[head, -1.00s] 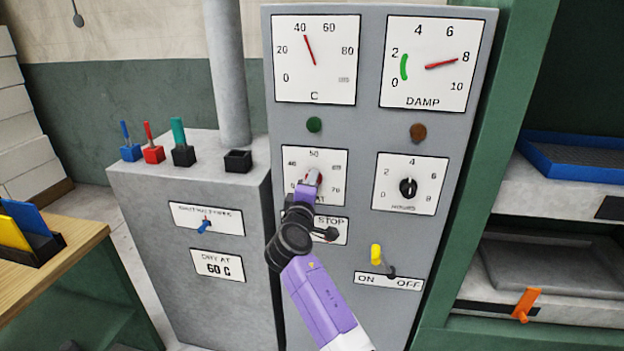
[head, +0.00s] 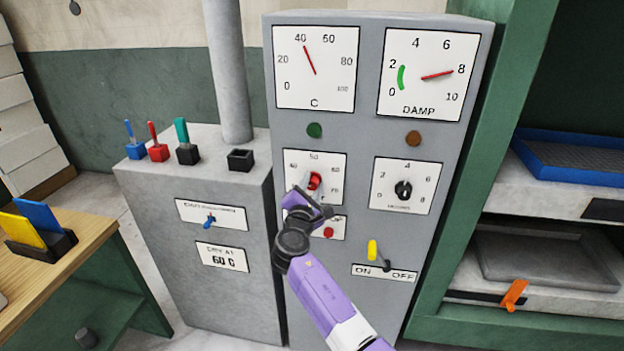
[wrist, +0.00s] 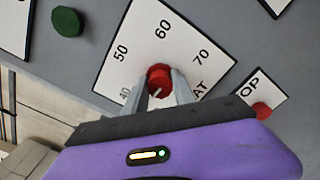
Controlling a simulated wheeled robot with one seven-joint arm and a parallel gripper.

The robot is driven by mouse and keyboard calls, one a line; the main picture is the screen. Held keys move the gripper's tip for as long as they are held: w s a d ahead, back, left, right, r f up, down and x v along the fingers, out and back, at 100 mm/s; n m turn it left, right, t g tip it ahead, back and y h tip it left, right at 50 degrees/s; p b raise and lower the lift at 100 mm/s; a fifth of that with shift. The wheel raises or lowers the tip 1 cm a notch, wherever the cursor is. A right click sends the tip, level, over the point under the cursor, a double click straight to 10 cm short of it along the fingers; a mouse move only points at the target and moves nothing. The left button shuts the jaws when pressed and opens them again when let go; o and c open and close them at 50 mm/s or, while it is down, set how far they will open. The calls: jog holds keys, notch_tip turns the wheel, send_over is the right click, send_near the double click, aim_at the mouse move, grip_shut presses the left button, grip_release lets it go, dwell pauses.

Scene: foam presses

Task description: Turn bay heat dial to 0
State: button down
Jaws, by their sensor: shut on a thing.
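The bay heat dial (head: 315,181) is a red knob on a white scale plate, low left of centre on the grey panel. In the wrist view the red knob (wrist: 159,79) sits between my two fingers, with 40, 50, 60 and 70 printed around it. A pale pointer mark on the knob aims down and to the left in that view. My gripper (head: 313,190) is shut on the knob. My wrist covers the lower part of the plate, so the 0 mark cannot be made out.
Above are a C gauge (head: 330,95) and a DAMP gauge (head: 405,105).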

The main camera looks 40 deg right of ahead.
jog(key=n+p, duration=0.1)
jog(key=n, duration=0.2)
jog(key=shift+n, duration=0.3)
jog(key=shift+a+f+n+p, duration=0.1)
jog(key=shift+n+p, duration=0.25)
jog(key=shift+n, duration=1.05)
jog(key=c, duration=1)
grip_release()
jog(key=shift+c, duration=0.2)
jog(key=b+v, duration=0.1)
jog(key=v, duration=0.6)
jog(key=shift+s+a, duration=0.25)
jog(key=shift+a, duration=0.05)
